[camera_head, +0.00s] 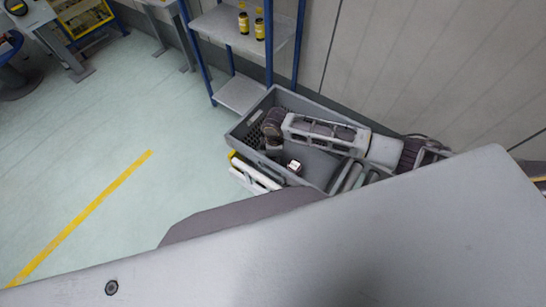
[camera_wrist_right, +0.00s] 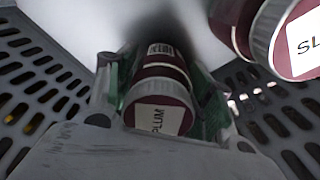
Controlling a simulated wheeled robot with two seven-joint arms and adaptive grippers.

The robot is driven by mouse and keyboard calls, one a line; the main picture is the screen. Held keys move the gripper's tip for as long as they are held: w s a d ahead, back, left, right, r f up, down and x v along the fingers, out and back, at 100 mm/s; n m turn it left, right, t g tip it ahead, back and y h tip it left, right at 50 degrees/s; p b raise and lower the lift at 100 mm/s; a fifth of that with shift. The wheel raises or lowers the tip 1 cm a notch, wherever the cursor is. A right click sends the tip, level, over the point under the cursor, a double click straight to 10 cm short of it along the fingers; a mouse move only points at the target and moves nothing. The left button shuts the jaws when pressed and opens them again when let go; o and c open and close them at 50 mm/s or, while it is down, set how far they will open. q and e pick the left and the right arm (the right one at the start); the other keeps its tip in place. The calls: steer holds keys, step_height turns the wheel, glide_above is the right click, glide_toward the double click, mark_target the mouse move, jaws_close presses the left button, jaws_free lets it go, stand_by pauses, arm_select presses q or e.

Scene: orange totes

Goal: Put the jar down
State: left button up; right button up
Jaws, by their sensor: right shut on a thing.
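A dark red jar with a white PLUM label (camera_wrist_right: 158,118) is between the fingers of my right gripper (camera_wrist_right: 160,95), which is shut on it. In the wrist view the jar lies in line with the camera, label towards me. In the head view my right arm reaches into a grey crate (camera_head: 295,101), and the gripper (camera_head: 272,147) is down inside it by the left end. The held jar cannot be made out clearly there. Whether it touches the crate floor is hidden. My left gripper is not in view.
A second dark red jar (camera_wrist_right: 265,30), its label partly cut off, is close by at upper right in the wrist view. Perforated crate walls (camera_wrist_right: 35,85) stand on both sides. A blue-posted shelf (camera_head: 225,25) with two yellow-labelled bottles (camera_head: 260,28) stands behind.

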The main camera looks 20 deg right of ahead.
steer(key=o, duration=1.3)
steer(key=shift+r, duration=0.1)
steer(key=shift+s+d+r, duration=0.1)
steer(key=shift+d+r, duration=0.05)
steer(key=shift+r, duration=2.85)
steer(key=shift+d+r, duration=0.1)
steer(key=shift+r, duration=2.85)
